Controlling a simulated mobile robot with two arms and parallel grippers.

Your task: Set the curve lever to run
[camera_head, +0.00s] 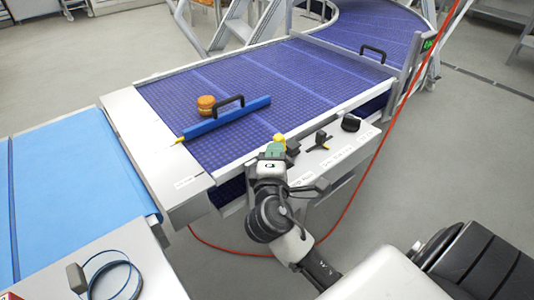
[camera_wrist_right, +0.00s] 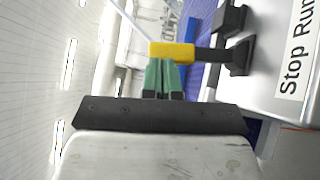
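The curve lever has a yellow handle (camera_wrist_right: 172,52) on a black arm (camera_wrist_right: 212,55), which stands out from a pale panel. In the head view the yellow handle (camera_head: 279,138) shows just beyond my right gripper (camera_head: 274,151). A "Stop Run" label (camera_wrist_right: 297,50) is on the panel beside the lever. The lever's arm lies roughly level with the middle of that label; its exact setting is hard to tell. My right gripper's green fingers (camera_wrist_right: 163,75) are together, tips right at the yellow handle; contact is unclear. My left gripper is not in view.
Other black controls, a T-shaped one (camera_head: 320,141) and a rounded one (camera_head: 350,123), sit along the panel edge. A blue bar with a handle (camera_head: 227,118) and an orange round item (camera_head: 206,105) lie on the blue conveyor (camera_head: 300,75). A red cable (camera_head: 352,195) hangs at right.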

